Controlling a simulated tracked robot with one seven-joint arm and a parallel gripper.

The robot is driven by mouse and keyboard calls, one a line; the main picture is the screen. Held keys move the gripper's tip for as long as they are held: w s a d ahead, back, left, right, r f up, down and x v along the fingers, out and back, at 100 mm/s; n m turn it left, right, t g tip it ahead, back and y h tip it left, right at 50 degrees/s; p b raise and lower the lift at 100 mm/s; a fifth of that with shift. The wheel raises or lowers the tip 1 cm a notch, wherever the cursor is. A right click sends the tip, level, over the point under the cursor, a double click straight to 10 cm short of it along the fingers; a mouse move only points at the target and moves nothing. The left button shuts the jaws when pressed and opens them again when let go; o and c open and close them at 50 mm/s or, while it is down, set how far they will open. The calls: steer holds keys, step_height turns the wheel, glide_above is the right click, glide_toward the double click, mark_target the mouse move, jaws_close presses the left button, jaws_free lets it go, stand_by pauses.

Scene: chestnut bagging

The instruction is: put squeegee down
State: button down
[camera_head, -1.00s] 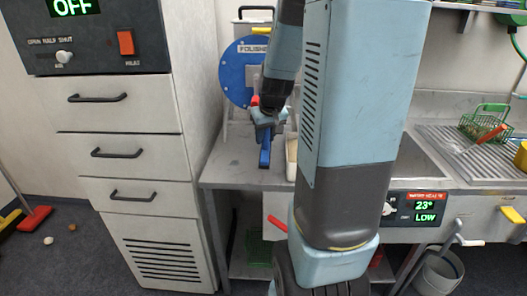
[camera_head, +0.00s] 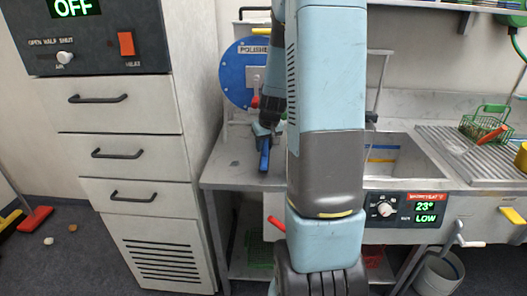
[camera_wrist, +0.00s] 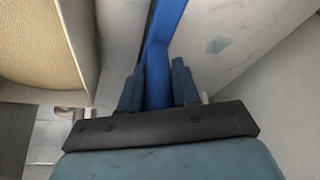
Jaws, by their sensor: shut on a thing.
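The blue squeegee (camera_head: 264,158) shows at the left part of the grey counter. In the wrist view its blue handle (camera_wrist: 158,75) runs up between the two fingers. The squeegee's far end is outside the wrist view. I cannot tell whether it touches the counter (camera_head: 228,172).
A blue disc machine marked POLISHER (camera_head: 238,72) stands behind my gripper. A beige container (camera_wrist: 40,40) is close at left in the wrist view. The sink (camera_head: 400,158) lies to the right, with a green basket (camera_head: 482,122) beyond. A tall drawer cabinet (camera_head: 125,115) stands left.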

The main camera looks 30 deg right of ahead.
step_height(320, 180, down, 3)
steer(key=shift+s+r, duration=0.1)
steer(key=shift+r, duration=0.1)
steer(key=c, duration=0.8)
jaws_free()
steer(key=d+v, duration=0.1)
steer(key=v, duration=1)
steer(key=s+a+r+n, duration=0.1)
steer(key=s+a+r, duration=0.8)
steer(key=a+r, duration=0.3)
steer(key=s+a+r+t, duration=0.1)
steer(key=s+a+r, duration=0.1)
steer(key=s+a, duration=0.5)
steer(key=s, duration=0.5)
steer(key=shift+s+a+r+n+t+y, duration=0.3)
steer(key=shift+s+r, duration=0.05)
steer(key=shift+s, duration=0.05)
